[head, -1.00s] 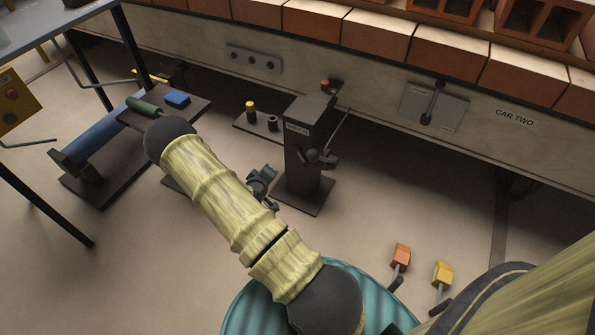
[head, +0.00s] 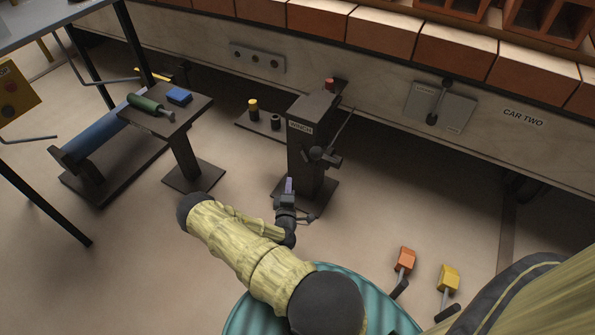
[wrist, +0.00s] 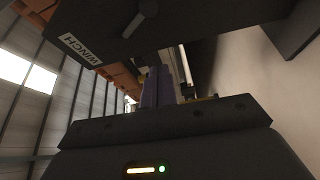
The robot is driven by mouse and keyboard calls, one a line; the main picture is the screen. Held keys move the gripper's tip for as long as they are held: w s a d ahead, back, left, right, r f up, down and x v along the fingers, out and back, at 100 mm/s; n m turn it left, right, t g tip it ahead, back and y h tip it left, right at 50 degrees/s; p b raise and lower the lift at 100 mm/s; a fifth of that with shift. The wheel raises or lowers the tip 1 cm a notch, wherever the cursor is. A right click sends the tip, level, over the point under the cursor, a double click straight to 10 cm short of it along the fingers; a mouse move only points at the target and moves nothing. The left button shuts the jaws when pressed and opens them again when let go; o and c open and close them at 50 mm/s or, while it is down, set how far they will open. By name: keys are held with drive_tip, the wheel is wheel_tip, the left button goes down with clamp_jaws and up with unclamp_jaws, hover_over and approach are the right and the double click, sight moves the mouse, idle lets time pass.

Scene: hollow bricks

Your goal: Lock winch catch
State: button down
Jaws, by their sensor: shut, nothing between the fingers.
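The winch is a dark grey post (head: 305,165) labelled WINCH, upright on a floor plate in front of the car. A dark hub with a thin lever (head: 343,127) slanting up to the right is on its right side. A small red knob (head: 329,84) sits on top. I cannot tell which part is the catch. My gripper (head: 289,184) is in front of the post's lower part, pointing up, its fingers shut and empty. In the wrist view the shut purple-grey fingers (wrist: 158,86) point toward the dark winch body (wrist: 115,30), and its label shows at upper left.
A small stand (head: 190,115) with a green-handled tool and blue block is at left. A low shelf (head: 262,122) with two short pegs lies behind the post. A lever panel (head: 436,106) is on the car wall. Orange (head: 405,259) and yellow (head: 448,277) levers are at lower right.

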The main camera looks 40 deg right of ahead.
sight(302, 159)
drive_tip(key=b+x, duration=0.4)
drive_tip(key=x, duration=0.5)
drive_tip(key=shift+w+d+f+b, duration=0.1)
drive_tip(key=shift+f+b, duration=0.1)
drive_tip(key=shift+b, duration=0.1)
drive_tip(key=shift+s+d+b, duration=0.8)
drive_tip(key=shift+s+d, duration=0.1)
drive_tip(key=shift+s, duration=0.1)
drive_tip(key=shift+s+d, duration=0.25)
drive_tip(key=shift+s, duration=0.3)
drive_tip(key=shift+r, duration=0.1)
